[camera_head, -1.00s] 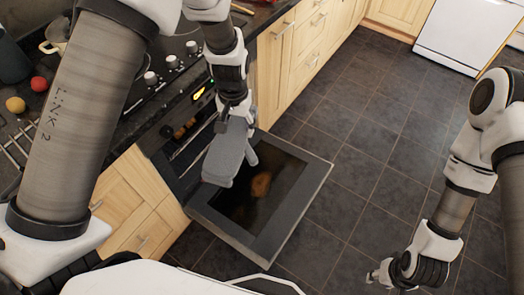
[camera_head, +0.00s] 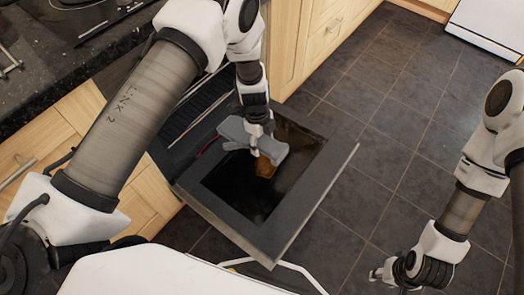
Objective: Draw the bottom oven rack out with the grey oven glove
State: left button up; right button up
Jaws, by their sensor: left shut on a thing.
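The grey oven glove (camera_head: 240,131) is in my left gripper (camera_head: 258,136), which is shut on it above the open oven door (camera_head: 306,205). The glove's far end points right and down over the dark door glass. The oven (camera_head: 172,152) is at the left, its mouth partly covered by my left arm. Dark ribbed bars show in the mouth; I cannot tell whether they are the bottom rack. A thin red edge shows just left of the glove. My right gripper (camera_head: 378,274) is low over the floor at the right, away from the oven; its fingers are too small to read.
Wooden cabinets (camera_head: 310,45) stand behind and right of the oven, with another cabinet (camera_head: 45,140) at the left. The dark worktop (camera_head: 60,90) is at upper left. A white appliance (camera_head: 495,25) stands at the far right. The tiled floor (camera_head: 385,150) right of the door is clear.

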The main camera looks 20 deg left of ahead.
aim_at(224, 122)
pick_arm(q)
jog(key=shift+w+a+f, duration=0.2)
jog(key=shift+w+a, duration=0.05)
jog(key=shift+a, duration=0.2)
jog(key=w+a, duration=0.1)
jog(key=a, duration=0.3)
jog(key=w+a+f+b, duration=0.1)
jog(key=w+a, duration=0.1)
jog(key=a, duration=0.3)
jog(key=w+a+f+b, duration=0.1)
jog(key=w+a, duration=0.1)
jog(key=a, duration=0.3)
jog(key=shift+a+f, duration=0.2)
jog(key=shift+a, duration=0.05)
jog(key=shift+f+b, duration=0.85)
jog(key=shift+b, duration=0.05)
jog(key=shift+f+b, duration=0.5)
jog(key=shift+f, duration=0.05)
jog(key=shift+r, duration=0.1)
jog(key=shift+s+d, duration=0.3)
jog(key=shift+d, duration=0.65)
jog(key=shift+s+d, duration=0.35)
jog(key=shift+d, duration=0.55)
jog(key=shift+s+d, duration=0.3)
jog(key=shift+d, duration=0.65)
